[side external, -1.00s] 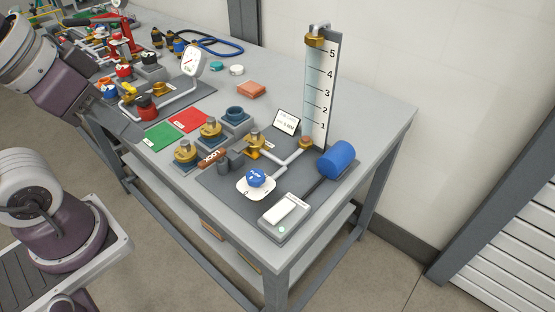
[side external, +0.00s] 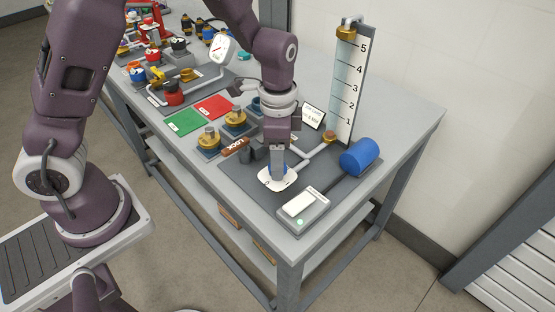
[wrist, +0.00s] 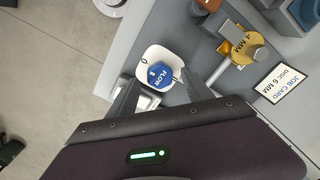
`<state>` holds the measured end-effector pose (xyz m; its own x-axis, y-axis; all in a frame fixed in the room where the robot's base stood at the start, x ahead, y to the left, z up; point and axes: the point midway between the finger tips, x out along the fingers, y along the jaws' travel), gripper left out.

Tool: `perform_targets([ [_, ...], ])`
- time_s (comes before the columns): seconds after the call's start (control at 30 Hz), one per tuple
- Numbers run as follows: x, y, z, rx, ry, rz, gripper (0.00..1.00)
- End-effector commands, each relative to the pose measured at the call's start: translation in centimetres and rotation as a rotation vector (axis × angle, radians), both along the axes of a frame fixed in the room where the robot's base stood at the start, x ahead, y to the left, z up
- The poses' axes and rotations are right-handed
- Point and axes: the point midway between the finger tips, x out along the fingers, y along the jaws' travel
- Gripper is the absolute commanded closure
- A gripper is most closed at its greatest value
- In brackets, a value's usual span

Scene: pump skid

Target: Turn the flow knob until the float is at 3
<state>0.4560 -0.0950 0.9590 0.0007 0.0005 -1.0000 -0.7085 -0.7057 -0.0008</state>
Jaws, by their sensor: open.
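The blue flow knob (wrist: 160,75) sits on a white dial plate (wrist: 149,55) in the wrist view. In the side view only a bit of the knob's blue shows, on the dial plate (side external: 268,182), behind my gripper (side external: 277,172). My gripper (wrist: 148,98) is open, pointing down right at the knob; its fingers show beside it in the wrist view. I cannot tell whether they touch it. The tall flow gauge (side external: 354,88) stands upright at the back with marks 1 to 5. The float inside its tube is not clear to me.
A grey box with a white top (side external: 301,204) and a blue cylinder (side external: 358,157) are right of the knob. A gold valve (wrist: 241,48) and a job card (wrist: 275,82) stand close by. A brown LOCK tag (side external: 236,147) lies to the left.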

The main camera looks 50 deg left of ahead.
Motion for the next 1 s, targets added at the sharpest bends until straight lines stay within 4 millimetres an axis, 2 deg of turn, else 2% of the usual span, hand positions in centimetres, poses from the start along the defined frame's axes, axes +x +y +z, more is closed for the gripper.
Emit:
perform_targets([
  [0.13,-0.05,0.08,-1.45,0.001,0.002,0.003,0.41],
  [0.37,-0.03,0.04,-1.56,0.000,0.000,0.002,0.41],
  [0.67,-0.03,0.05,-1.53,0.000,0.000,0.002,0.98],
  [0.7,-0.03,0.05,-1.53,0.000,0.000,0.002,1.00],
  [1.0,-0.02,0.05,-1.50,-0.001,-0.001,0.051,1.00],
])
